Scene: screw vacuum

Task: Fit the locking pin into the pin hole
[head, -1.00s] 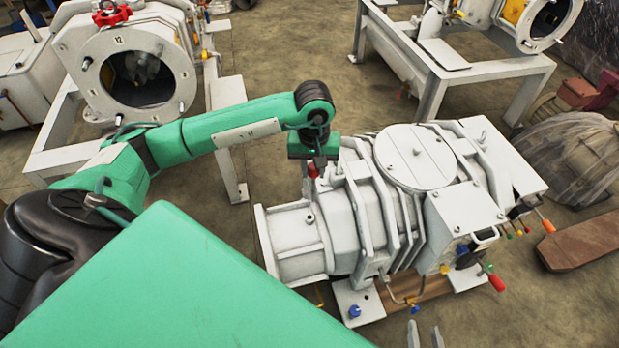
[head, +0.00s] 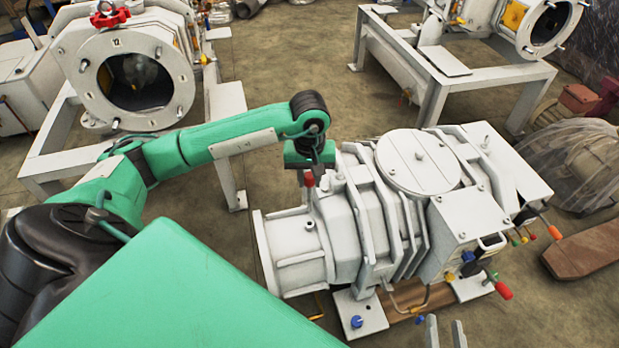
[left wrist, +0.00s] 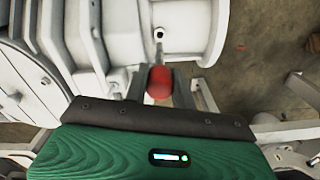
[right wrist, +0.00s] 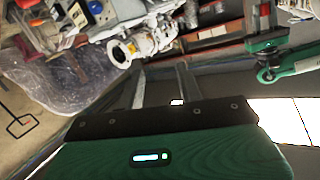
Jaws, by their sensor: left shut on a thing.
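The locking pin (head: 308,179) has a red handle and hangs below my left gripper (head: 308,172), above the near end of the white vacuum pump. In the left wrist view the red handle (left wrist: 160,85) sits between the fingers of my left gripper (left wrist: 160,78), which is shut on it. A thin metal shaft points from the handle toward a small dark pin hole (left wrist: 159,35) in the pump's collar. Shaft tip and hole look close; whether they touch is unclear. My right gripper (right wrist: 162,85) is open and empty; its fingertips show at the head view's bottom edge (head: 445,330).
The white pump (head: 375,215) stands on a base plate with a blue knob (head: 357,322). Ribs and a round lid rise beside the left gripper. Other white machines (head: 135,75) stand on frames behind. A brown slab (head: 590,248) lies at right.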

